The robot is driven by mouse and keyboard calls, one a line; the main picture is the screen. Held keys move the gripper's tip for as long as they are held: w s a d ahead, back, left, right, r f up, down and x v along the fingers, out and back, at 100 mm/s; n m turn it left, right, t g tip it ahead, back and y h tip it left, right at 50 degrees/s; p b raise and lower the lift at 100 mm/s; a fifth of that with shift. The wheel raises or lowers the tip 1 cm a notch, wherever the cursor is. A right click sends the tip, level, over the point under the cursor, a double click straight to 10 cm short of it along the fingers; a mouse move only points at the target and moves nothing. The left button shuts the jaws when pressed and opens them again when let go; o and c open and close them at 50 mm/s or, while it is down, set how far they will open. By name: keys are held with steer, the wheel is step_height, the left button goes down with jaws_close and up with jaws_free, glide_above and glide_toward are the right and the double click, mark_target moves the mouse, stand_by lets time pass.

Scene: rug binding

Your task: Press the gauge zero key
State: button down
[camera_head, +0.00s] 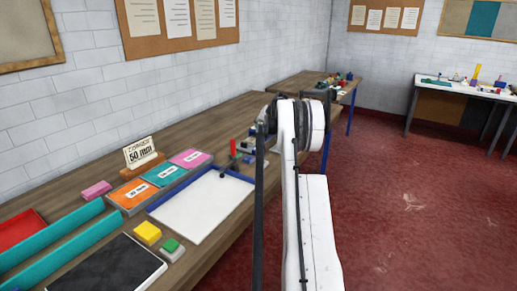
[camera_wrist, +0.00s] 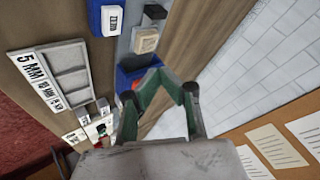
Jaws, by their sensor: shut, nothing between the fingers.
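My gripper (camera_wrist: 162,90) shows in the wrist view, its green-and-dark fingers drawn together over the table with nothing held. In the head view my arm hides it. Below the fingers in the wrist view is a blue bin-like object (camera_wrist: 126,76). Left of the gripper are a white "5 MM" label (camera_wrist: 32,75) and a grey framed panel (camera_wrist: 65,71). I cannot tell which part is the gauge zero key. No finger clearly touches any of these.
A brick wall (camera_head: 95,95) runs behind. Red floor (camera_head: 415,200) lies open at right.

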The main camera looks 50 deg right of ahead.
mark_target(259, 147)
steer(key=shift+f+b, duration=1.8)
steer(key=shift+f, duration=2.5)
steer(key=shift+f, duration=0.1)
steer(key=shift+f+b, duration=0.35)
steer(key=shift+b, duration=0.1)
steer(key=shift+f+b, duration=0.3)
steer(key=shift+f, duration=0.1)
steer(key=shift+r, duration=0.85)
steer(key=shift+r+p, duration=1)
steer(key=shift+r, duration=1.5)
